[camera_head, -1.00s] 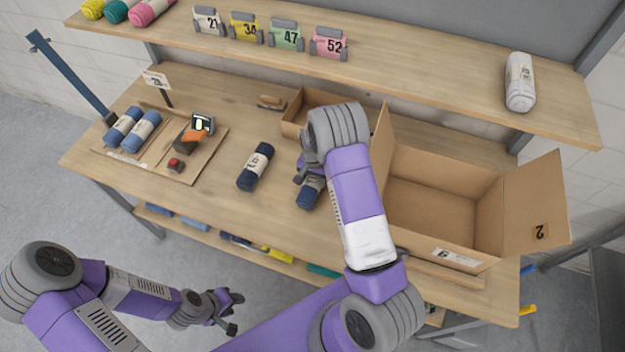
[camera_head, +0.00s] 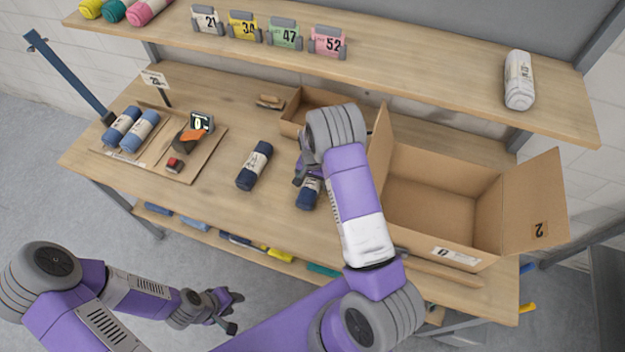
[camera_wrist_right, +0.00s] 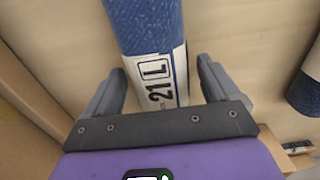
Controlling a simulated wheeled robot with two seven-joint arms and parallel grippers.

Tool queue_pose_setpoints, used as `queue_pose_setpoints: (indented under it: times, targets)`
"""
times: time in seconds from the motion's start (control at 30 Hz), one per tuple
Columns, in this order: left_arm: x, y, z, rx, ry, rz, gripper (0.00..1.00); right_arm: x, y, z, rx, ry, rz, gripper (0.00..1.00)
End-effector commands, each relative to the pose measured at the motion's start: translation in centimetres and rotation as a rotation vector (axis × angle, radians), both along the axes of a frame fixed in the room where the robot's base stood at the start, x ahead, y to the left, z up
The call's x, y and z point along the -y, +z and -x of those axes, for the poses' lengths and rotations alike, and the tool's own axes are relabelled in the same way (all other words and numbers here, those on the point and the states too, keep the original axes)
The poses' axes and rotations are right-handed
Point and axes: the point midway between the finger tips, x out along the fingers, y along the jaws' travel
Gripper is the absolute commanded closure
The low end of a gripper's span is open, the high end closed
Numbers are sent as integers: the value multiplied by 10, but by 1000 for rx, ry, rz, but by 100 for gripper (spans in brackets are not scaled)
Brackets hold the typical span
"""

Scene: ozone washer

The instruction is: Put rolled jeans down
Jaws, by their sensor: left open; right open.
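A rolled pair of jeans (camera_head: 308,193) lies on the wooden table, partly hidden by my right arm in the head view. In the right wrist view this blue roll (camera_wrist_right: 143,27) has a white band marked "21 L". My right gripper (camera_wrist_right: 160,85) is open around the roll's banded end, with a finger on each side and visible gaps. Another dark blue roll (camera_head: 254,166) lies to its left; its edge also shows in the wrist view (camera_wrist_right: 306,92). My left gripper (camera_head: 232,311) is open and empty, low in front of the table.
A large open cardboard box (camera_head: 440,205) stands right of my right arm, with a smaller box (camera_head: 293,116) behind it. A cardboard mat (camera_head: 185,170) at left holds two blue rolls (camera_head: 130,129), a small display device and a red button. A shelf (camera_head: 420,65) overhangs the back.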

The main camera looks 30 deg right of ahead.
Motion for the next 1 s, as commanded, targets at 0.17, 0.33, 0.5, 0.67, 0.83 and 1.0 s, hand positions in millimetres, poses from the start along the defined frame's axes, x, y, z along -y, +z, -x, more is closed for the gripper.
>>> queue_pose_setpoints:
  times: [0.17, 0.33, 0.5, 0.67, 0.83, 1.0]
  targets:
    - [0, -1, 0, 0, 0, 0, 60, 0, 23, -1, 5, 0, 0, 11]
    - [0, -5, 0, 0, 0, 0, 60, 0, 61, -1, 6, 0, 1, 11]
    - [0, -8, 0, 0, 0, 0, 60, -1, 95, -1, 4, 1, 0, 11]
    - [0, -9, 0, 0, 0, 0, 60, 0, 115, -1, 3, 0, 0, 11]
    - [0, -9, 0, 0, 0, 0, 60, 0, 122, 0, 0, 0, 0, 11]
    - [0, -9, 0, 0, 0, 0, 60, 0, 123, 0, 0, 0, 0, 11]
